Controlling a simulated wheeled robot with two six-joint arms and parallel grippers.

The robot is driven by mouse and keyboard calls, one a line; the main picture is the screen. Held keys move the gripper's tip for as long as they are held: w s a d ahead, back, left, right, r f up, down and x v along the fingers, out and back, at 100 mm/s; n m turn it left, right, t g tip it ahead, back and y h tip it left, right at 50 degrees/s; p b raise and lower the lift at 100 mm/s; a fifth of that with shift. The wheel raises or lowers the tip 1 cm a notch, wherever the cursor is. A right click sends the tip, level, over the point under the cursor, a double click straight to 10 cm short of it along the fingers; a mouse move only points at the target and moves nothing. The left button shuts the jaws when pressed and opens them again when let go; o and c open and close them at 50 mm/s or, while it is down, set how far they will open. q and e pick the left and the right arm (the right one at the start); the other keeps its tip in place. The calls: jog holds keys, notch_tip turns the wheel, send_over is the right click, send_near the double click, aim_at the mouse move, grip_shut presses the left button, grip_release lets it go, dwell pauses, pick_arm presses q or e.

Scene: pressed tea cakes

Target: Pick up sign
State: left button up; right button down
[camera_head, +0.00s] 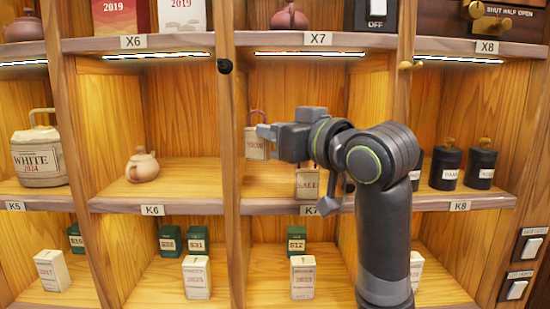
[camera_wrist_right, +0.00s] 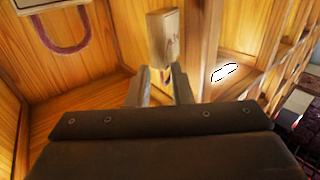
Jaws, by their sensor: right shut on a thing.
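My right gripper (camera_head: 302,150) is in front of the middle bay above the K7 label, its fingers mostly hidden by its own body. In the right wrist view the fingers (camera_wrist_right: 160,82) are close together, with a small tan sign (camera_wrist_right: 162,40) just beyond them. The grip point itself does not show clearly. My left gripper is out of view.
Wooden dividers (camera_head: 232,170) flank the bay. A clay teapot (camera_head: 142,166) stands to the left, dark canisters (camera_head: 446,165) to the right. Several small boxes (camera_head: 302,277) stand on the shelf below. The K6 shelf is mostly clear.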

pick_arm(q)
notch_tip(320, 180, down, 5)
jog(key=b, duration=0.5)
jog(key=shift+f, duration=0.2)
pick_arm(e)
jog(key=s+d, duration=0.4)
jog(key=d, duration=0.4)
jog(key=s+d, duration=0.5)
jog(key=d, duration=0.4)
jog(key=shift+f, duration=0.15)
